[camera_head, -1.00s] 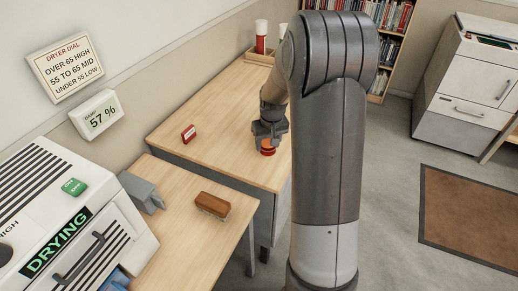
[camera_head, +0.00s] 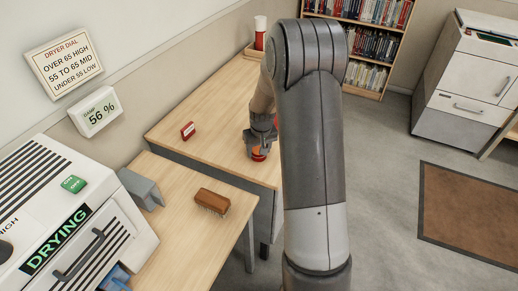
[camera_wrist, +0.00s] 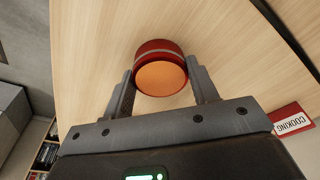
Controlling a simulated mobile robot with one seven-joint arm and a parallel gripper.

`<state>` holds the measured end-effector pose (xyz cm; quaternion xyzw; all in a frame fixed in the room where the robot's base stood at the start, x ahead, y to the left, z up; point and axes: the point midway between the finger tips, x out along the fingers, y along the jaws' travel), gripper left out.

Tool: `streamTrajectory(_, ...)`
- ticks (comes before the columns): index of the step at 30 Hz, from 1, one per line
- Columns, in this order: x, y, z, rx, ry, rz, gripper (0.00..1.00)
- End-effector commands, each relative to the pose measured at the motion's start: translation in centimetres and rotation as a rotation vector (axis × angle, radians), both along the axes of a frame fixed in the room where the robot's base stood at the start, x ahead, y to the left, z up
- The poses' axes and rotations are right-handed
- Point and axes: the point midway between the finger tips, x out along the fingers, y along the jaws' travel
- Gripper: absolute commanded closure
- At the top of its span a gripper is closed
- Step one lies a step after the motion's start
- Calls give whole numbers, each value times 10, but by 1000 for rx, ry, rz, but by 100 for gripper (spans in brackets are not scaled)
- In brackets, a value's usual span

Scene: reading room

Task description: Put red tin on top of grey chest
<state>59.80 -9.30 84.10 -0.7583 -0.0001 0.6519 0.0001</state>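The red tin (camera_head: 258,154) has an orange end face and a pale band; it sits between the fingers of my gripper (camera_head: 262,138) over the near right part of the long wooden table. In the wrist view the tin (camera_wrist: 160,70) fills the gap between the two fingers of my gripper (camera_wrist: 161,80), which appear to press its sides. I cannot tell how far it is above the table. A grey-and-white cabinet with drawers (camera_head: 462,100) stands at the far right, apart from the gripper; it may be the grey chest, though I cannot be sure.
A brown brush (camera_head: 212,201) lies on the nearer table, beside a white machine reading DRYING (camera_head: 75,220). A bookcase (camera_head: 372,45) stands behind. Floor around the brown mat (camera_head: 475,205) is clear.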

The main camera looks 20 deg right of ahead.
Motion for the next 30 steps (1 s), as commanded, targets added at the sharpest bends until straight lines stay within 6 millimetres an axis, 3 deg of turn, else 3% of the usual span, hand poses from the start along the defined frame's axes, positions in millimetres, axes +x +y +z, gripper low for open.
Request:
streamTrajectory(7,0,0,0,0,0,0,26)
streamTrajectory(17,0,0,5,0,0,0,25)
streamTrajectory(23,-4,0,34,-1,-4,0,25)
streamTrajectory(30,-11,0,83,-1,-4,0,25)
